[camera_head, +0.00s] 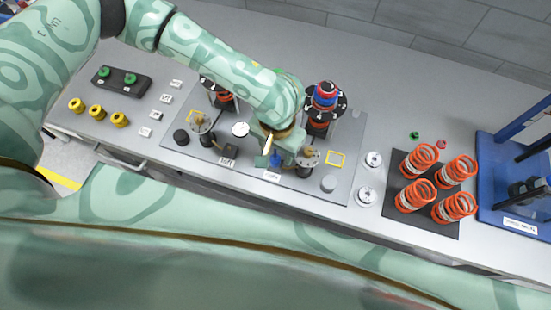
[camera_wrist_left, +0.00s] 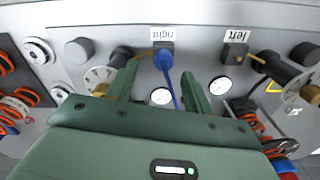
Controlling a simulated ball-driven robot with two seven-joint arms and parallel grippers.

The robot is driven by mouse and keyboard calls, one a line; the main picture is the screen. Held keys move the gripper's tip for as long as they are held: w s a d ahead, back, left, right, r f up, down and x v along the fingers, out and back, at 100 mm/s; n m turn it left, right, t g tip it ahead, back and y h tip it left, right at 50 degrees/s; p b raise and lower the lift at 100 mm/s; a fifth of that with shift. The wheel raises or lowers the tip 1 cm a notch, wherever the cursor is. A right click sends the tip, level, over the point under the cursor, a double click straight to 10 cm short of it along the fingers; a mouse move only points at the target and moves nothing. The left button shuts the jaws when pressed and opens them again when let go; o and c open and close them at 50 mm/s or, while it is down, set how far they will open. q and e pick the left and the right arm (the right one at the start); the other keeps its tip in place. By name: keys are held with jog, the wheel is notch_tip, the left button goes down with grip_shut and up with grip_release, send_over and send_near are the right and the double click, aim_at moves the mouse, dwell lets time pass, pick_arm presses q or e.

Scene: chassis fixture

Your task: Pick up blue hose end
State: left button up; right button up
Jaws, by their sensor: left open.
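The blue hose end (camera_wrist_left: 163,58) sits at a small block beside the label reading "right" in the left wrist view, with a thin blue hose trailing from it. In the head view the blue hose end (camera_head: 276,159) shows as a small blue patch, partly hidden by my gripper. My left gripper (camera_head: 274,150) is over the grey fixture plate, pointing down. In the left wrist view its open fingers (camera_wrist_left: 161,72) stand either side of the blue hose, apart from it, with the hose end near their tips. My right gripper is not in view.
A black block with the "left" label (camera_head: 227,162) stands beside the hose end. Gauges (camera_wrist_left: 219,85), brass fittings and black-and-orange strut assemblies (camera_head: 323,107) crowd the fixture plate (camera_head: 345,185). Orange springs (camera_head: 417,194) stand on a dark mat at right. Yellow parts (camera_head: 97,112) sit at left.

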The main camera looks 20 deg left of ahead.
aim_at(275, 158)
pick_arm(q)
jog(key=shift+s+f, duration=0.1)
jog(key=shift+f, duration=0.3)
jog(key=f, duration=0.1)
jog(key=f+b, duration=0.1)
jog(key=f, duration=0.2)
jog(key=shift+w+a+f+b, duration=0.2)
jog(key=shift+w+a+b, duration=0.1)
jog(key=shift+w, duration=0.1)
jog(key=shift+s+r, duration=0.1)
jog(key=shift+c, duration=0.3)
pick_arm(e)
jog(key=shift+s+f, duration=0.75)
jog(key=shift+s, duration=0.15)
pick_arm(q)
jog(key=c, duration=1)
grip_shut()
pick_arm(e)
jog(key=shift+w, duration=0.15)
